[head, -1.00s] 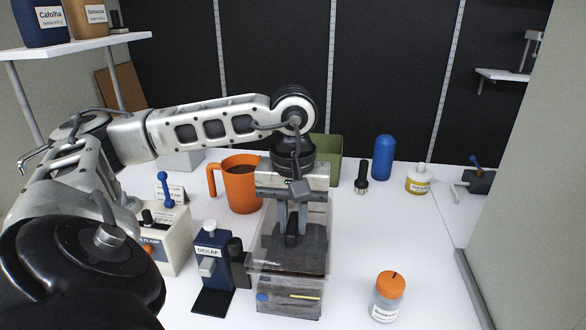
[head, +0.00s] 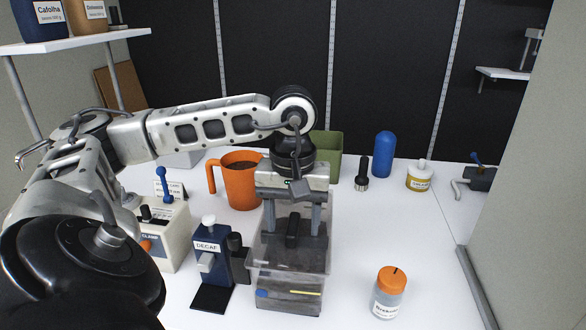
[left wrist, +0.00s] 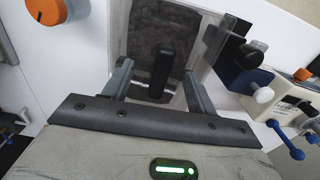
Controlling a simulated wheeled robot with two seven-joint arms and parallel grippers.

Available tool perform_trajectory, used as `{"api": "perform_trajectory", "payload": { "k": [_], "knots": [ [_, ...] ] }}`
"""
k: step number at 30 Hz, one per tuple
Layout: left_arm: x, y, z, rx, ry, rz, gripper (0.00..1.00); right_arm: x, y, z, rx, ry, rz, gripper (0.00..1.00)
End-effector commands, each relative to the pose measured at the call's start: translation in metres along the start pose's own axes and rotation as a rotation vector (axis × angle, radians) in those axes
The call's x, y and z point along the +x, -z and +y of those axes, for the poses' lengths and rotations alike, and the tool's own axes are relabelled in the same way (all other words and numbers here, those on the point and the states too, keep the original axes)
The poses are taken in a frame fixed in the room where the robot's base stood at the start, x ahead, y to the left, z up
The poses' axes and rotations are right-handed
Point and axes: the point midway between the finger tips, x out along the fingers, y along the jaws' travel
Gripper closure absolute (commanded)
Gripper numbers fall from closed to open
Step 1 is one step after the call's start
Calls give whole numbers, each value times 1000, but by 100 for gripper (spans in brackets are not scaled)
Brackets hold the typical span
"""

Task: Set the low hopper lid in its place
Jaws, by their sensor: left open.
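The clear low hopper (head: 290,297) stands at the middle front of the counter, with dark contents showing through its walls. A black upright grip (head: 292,228), which appears to be the lid's handle, stands over its top; it also shows in the left wrist view (left wrist: 161,72). The lid's clear plate is hard to tell from the hopper walls, so I cannot tell whether it sits fully level. My left gripper (head: 293,232) is open, pointing down, with one finger on each side of the grip and a gap to both. My right gripper is not in view.
A blue DECAF stand (head: 210,262) is close left of the hopper, with a cream machine (head: 172,235) beyond it. An orange jug (head: 238,185) and green bin (head: 327,155) stand behind. An orange-capped jar (head: 389,292) is at right, with clear counter around it.

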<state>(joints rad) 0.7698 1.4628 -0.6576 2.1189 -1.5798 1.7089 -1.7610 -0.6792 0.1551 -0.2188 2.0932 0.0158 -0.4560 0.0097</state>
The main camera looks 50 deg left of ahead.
Motion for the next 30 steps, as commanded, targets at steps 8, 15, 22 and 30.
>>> {"api": "perform_trajectory", "payload": {
  "k": [8, 15, 22, 30],
  "knots": [
    [0, 0, 0, 0, 0, 0, 43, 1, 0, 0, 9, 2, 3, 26],
    [-20, 0, 0, 0, -1, 1, 43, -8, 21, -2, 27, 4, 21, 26],
    [-44, 0, 0, -1, 0, 1, 43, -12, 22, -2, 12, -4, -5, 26],
    [-71, 0, 0, -1, -1, 0, 43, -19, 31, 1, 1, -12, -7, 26]
  ]
}}
